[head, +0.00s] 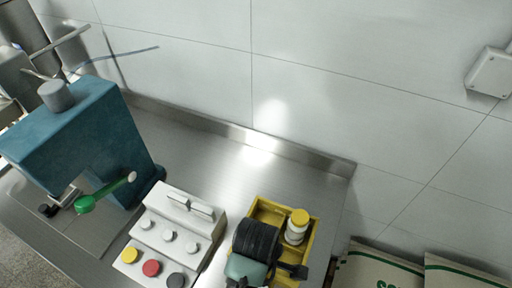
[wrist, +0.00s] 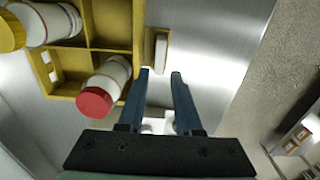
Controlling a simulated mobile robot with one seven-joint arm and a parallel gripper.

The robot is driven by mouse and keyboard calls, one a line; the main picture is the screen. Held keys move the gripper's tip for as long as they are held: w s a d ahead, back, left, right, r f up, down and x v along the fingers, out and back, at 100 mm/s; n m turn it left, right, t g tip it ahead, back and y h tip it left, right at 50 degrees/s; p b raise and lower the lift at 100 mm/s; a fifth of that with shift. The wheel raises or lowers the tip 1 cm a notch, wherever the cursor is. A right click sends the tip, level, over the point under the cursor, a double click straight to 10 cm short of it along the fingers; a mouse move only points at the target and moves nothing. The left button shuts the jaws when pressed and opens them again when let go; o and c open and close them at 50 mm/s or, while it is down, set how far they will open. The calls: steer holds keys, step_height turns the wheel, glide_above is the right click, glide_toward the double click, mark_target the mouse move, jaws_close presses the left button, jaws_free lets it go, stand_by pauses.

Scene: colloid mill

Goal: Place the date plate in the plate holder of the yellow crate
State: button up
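The yellow crate (head: 312,231) stands on the steel bench, partly hidden behind my arm in the head view. Its divided compartments and wall (wrist: 138,25) show at the upper left of the wrist view. A slim pale plate (wrist: 161,52), which looks like the date plate, sits in a small yellow holder (wrist: 148,38) on the crate's outer side. My gripper (wrist: 160,74) has its blue fingers apart, their tips just short of the pale plate. Nothing is clearly held between them; a bright patch lower between the fingers is unclear.
A white bottle with a yellow cap (head: 298,226) and a red-capped bottle (wrist: 104,86) stand in the crate. Left of it is a white control box (head: 172,235) with coloured buttons, then a teal mill (head: 85,135). Sacks (head: 385,268) lie beyond the bench's right edge.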

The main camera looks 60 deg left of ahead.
steer(key=shift+r, duration=1.45)
steer(key=w+r+m+t+y, duration=0.3)
steer(key=w+r+m+t, duration=0.3)
steer(key=w+r, duration=0.8)
steer(key=w+d+r+m+t, duration=0.3)
steer(key=w+r+m+t, duration=0.25)
steer(key=w+r, duration=0.6)
steer(key=s+d+r+m+t, duration=0.1)
steer(key=d+r+m+t, duration=0.3)
steer(key=r, duration=0.8)
steer(key=s+d+r+m+t, duration=0.1)
steer(key=d+r+m+t, duration=0.35)
steer(key=r, duration=0.85)
steer(key=s+d+r+m+t+h, duration=0.1)
steer(key=s+d+r+m+t, duration=0.1)
steer(key=r, duration=0.5)
steer(key=s+d+r+m+t+h, duration=0.2)
steer(key=s+d+r+t, duration=0.2)
steer(key=s+r+t, duration=0.1)
steer(key=shift+s+d+r, duration=0.25)
steer(key=shift+s+r, duration=0.6)
steer(key=shift+s, duration=0.1)
